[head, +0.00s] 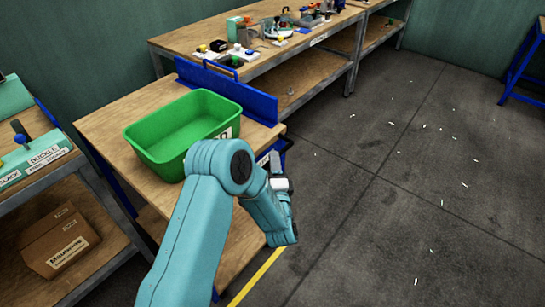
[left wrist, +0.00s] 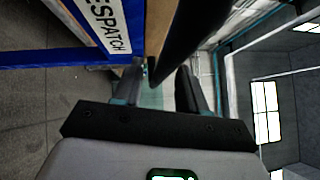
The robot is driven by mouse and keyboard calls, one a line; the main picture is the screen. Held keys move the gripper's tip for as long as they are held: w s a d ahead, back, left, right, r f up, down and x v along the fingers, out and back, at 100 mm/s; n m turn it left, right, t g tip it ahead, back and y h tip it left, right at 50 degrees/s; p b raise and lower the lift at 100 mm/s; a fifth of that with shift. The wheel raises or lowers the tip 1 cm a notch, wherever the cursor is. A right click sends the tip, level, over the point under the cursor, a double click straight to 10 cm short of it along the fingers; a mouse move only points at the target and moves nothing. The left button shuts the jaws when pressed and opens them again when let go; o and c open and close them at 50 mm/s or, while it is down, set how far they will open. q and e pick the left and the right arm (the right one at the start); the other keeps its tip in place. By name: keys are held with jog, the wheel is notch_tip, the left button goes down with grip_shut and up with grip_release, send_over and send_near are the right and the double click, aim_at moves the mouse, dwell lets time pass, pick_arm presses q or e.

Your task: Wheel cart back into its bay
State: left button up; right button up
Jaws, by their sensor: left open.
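The cart has a wooden top (head: 110,122), blue end panels (head: 222,88) and a lower wooden shelf. It stands left of centre in the head view, with a green bin (head: 182,128) on top. My left gripper (head: 279,186) is at the cart's right-hand end, with its fingers partly hidden by my teal arm. In the left wrist view the left gripper (left wrist: 158,88) is open. A dark bar (left wrist: 190,40), which looks like the cart's handle, runs between or just beyond its fingers; contact cannot be told. A blue panel (left wrist: 60,58) carries a label reading "ESPATCH".
A yellow floor line (head: 258,275) runs by the cart's near right side. A workbench (head: 180,40) with small parts stands behind, and a shelf with a cardboard box (head: 58,240) at left. The grey floor (head: 400,190) at right is open, with small white scraps.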

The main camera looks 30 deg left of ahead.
pick_arm(q)
jog(key=shift+x, duration=0.85)
grip_shut()
jog(key=shift+a, duration=0.1)
